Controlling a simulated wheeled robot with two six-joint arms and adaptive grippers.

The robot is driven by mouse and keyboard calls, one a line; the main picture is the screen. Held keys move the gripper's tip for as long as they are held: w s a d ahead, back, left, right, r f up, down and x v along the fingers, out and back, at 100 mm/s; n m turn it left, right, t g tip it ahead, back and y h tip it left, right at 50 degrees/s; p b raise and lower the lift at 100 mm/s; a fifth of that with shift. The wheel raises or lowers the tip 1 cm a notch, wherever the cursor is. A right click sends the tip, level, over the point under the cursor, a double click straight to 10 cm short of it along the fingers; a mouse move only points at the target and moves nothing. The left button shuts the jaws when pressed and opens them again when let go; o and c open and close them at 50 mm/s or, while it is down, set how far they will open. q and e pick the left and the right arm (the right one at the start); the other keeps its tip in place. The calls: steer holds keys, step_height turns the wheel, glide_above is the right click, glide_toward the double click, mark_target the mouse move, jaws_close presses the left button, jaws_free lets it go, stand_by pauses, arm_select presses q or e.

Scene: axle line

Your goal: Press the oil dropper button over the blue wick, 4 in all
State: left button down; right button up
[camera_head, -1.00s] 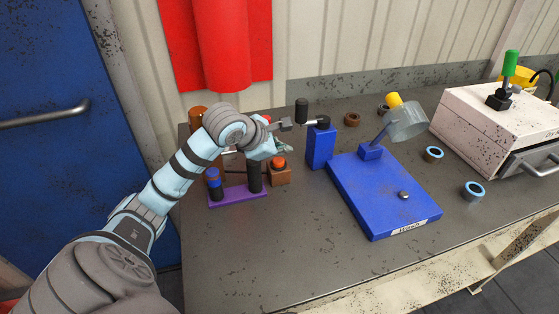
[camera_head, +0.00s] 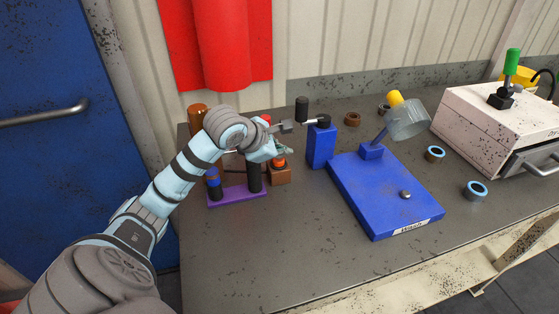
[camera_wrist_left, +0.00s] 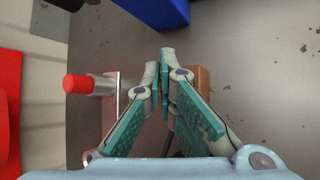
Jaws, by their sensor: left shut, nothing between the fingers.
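My left gripper (camera_head: 288,151) is shut and empty, with its fingertips just above the orange-red button (camera_head: 279,163). I cannot tell whether they touch it. The button sits on a brown block (camera_head: 280,176), which shows behind the closed fingers (camera_wrist_left: 165,55) in the left wrist view (camera_wrist_left: 203,82). Beside it is a purple base (camera_head: 238,199) with a dark post (camera_head: 254,178) and a shorter post with a blue band (camera_head: 213,182), perhaps the blue wick. A red cap (camera_head: 265,118) shows behind my wrist and in the left wrist view (camera_wrist_left: 76,84). My right gripper is out of view.
A blue upright block (camera_head: 320,148) with a dark-topped arm stands right of the gripper. Several rings and a white box (camera_head: 500,125) are at the right. The front table is clear.

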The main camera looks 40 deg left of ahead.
mark_target(280, 161)
arm_select(q)
steer(key=shift+f+b, duration=0.35)
steer(key=shift+f, duration=0.05)
steer(key=shift+r, duration=0.1)
stand_by(0.4)
steer(key=shift+r+p, duration=0.7)
steer(key=shift+r, duration=0.2)
step_height(280, 161, up, 5)
steer(key=p, duration=0.4)
stand_by(1.6)
